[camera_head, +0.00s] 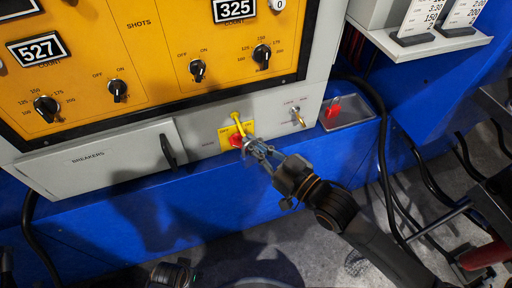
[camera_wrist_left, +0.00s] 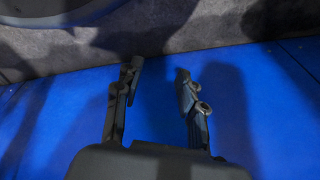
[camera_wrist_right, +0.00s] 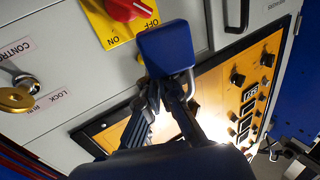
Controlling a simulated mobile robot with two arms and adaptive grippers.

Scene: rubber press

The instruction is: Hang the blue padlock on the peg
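The blue padlock (camera_wrist_right: 165,50) is in my right gripper (camera_wrist_right: 165,92), its metal shackle showing beside the fingers in the right wrist view. In the head view the right gripper (camera_head: 262,150) is at the front of the machine, just below and right of a red rotary switch (camera_head: 236,141) on a yellow plate. The switch (camera_wrist_right: 130,8) is also just beyond the padlock in the right wrist view. I cannot make out a peg for certain. My left gripper (camera_wrist_left: 155,88) is open and empty above a blue surface in the left wrist view.
A key switch with a brass key (camera_head: 298,116) is right of the red switch. A grey tray (camera_head: 355,112) with a red item is farther right. A breakers door (camera_head: 100,160) with a black handle is left. Black cables hang at the right.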

